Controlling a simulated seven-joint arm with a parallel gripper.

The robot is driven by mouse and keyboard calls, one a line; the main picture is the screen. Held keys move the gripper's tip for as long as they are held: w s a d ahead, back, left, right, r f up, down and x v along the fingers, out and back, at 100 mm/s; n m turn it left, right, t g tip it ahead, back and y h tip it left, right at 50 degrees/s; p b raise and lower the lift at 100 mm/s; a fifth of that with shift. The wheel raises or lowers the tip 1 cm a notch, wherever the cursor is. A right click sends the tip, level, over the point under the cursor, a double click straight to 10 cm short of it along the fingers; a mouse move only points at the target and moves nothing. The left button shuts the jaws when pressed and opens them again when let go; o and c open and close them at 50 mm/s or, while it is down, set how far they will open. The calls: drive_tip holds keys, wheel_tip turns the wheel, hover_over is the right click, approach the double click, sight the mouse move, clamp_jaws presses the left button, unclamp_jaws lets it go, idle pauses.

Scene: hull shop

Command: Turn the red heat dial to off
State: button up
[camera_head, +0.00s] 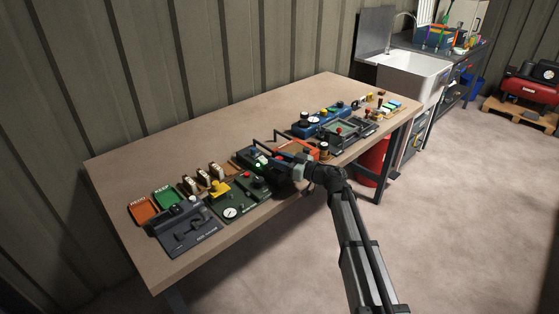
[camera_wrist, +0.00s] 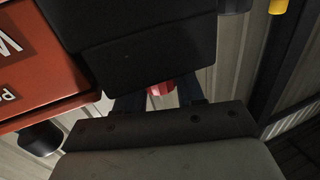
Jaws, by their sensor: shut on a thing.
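In the wrist view a small red piece, which looks like the red heat dial (camera_wrist: 160,88), shows between the dark fingers of my gripper (camera_wrist: 160,98). The gripper is shut on it. Most of the dial is hidden by the gripper and by a black block in front, so its pointer and markings cannot be read. In the head view my gripper (camera_head: 288,169) is at the front edge of the bench, beside the orange-red box (camera_head: 300,147), and hides the dial.
The orange-red box with white lettering also shows close by in the wrist view (camera_wrist: 35,65). Panels crowd the workbench (camera_head: 240,115): a green gauge panel (camera_head: 229,203) left, a blue unit (camera_head: 318,123) right. The bench's back strip is clear.

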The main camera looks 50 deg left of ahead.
drive_tip(key=shift+r, duration=0.1)
idle(0.4)
drive_tip(key=o, duration=0.9)
drive_tip(key=shift+d, duration=0.15)
drive_tip(key=v, duration=1.3)
drive_tip(key=shift+w+d, duration=0.2)
drive_tip(key=shift+o, duration=0.2)
